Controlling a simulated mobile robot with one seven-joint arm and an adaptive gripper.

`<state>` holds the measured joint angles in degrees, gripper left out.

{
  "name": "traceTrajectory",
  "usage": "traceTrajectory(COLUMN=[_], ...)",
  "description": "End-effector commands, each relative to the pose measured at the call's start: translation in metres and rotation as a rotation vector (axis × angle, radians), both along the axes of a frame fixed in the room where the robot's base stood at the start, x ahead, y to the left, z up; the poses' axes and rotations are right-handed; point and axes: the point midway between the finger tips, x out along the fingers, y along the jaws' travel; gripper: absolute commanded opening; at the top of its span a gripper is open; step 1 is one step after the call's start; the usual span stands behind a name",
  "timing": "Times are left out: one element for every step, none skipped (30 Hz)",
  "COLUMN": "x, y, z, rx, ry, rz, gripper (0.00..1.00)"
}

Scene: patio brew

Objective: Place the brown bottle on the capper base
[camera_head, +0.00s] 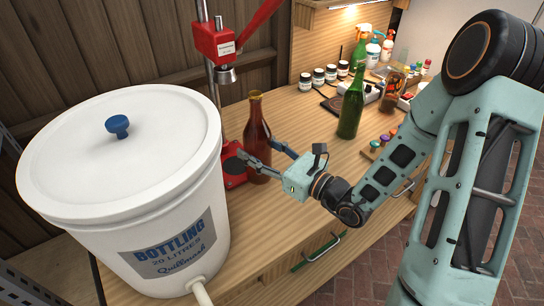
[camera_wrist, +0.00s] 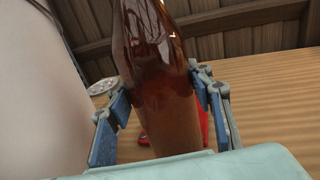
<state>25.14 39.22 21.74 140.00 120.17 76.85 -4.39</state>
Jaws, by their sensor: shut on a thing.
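The brown bottle (camera_head: 257,135) stands upright in front of the red capper (camera_head: 216,45). My gripper (camera_head: 262,160) is shut on its lower body. In the wrist view the brown bottle (camera_wrist: 155,70) fills the middle, between the two blue finger pads of my gripper (camera_wrist: 158,105). The red capper base (camera_head: 232,165) shows beside and behind the bottle, and a little red (camera_wrist: 204,125) shows behind it in the wrist view. The bottle's bottom is close to the base; I cannot tell whether it rests on the base, on the table or is held just above.
A large white bottling bucket (camera_head: 120,190) stands close on the left. A green bottle (camera_head: 352,105) stands on the wooden table (camera_head: 300,125) to the right.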

Motion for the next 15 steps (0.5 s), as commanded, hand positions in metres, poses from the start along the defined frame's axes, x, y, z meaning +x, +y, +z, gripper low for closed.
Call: traceTrajectory(x=[0.005, 0.009, 0.013, 0.016, 0.019, 0.022, 0.024, 0.026, 0.027, 0.028, 0.029, 0.030, 0.030, 0.031, 0.032], y=[0.010, 0.014, 0.019, 0.023, 0.026, 0.029, 0.032, 0.034, 0.036, 0.037, 0.038, 0.038, 0.039, 0.040, 0.041], z=[0.003, 0.003, 0.003, 0.003, 0.003, 0.003, 0.003, 0.002, 0.002, 0.002, 0.002, 0.002, 0.002, 0.002, 0.002], rx=[0.005, 0.004, 0.004, 0.004, 0.004, 0.005, 0.005, 0.004, 0.004, 0.004, 0.004, 0.004, 0.004, 0.004, 0.004], ry=[-0.005, -0.006, -0.006, -0.006, -0.006, -0.005, -0.005, -0.005, -0.005, -0.005, -0.005, -0.005, -0.005, -0.005, -0.005], rz=[0.005, 0.004, 0.005, 0.004, 0.004, 0.003, 0.002, 0.002, 0.003, 0.003, 0.002, 0.002, 0.002, 0.002, 0.002], gripper=[0.00, 0.00, 0.00, 0.00, 0.00, 0.00, 0.00, 0.00, 0.00, 0.00, 0.00, 0.00, 0.00, 0.00, 0.00])
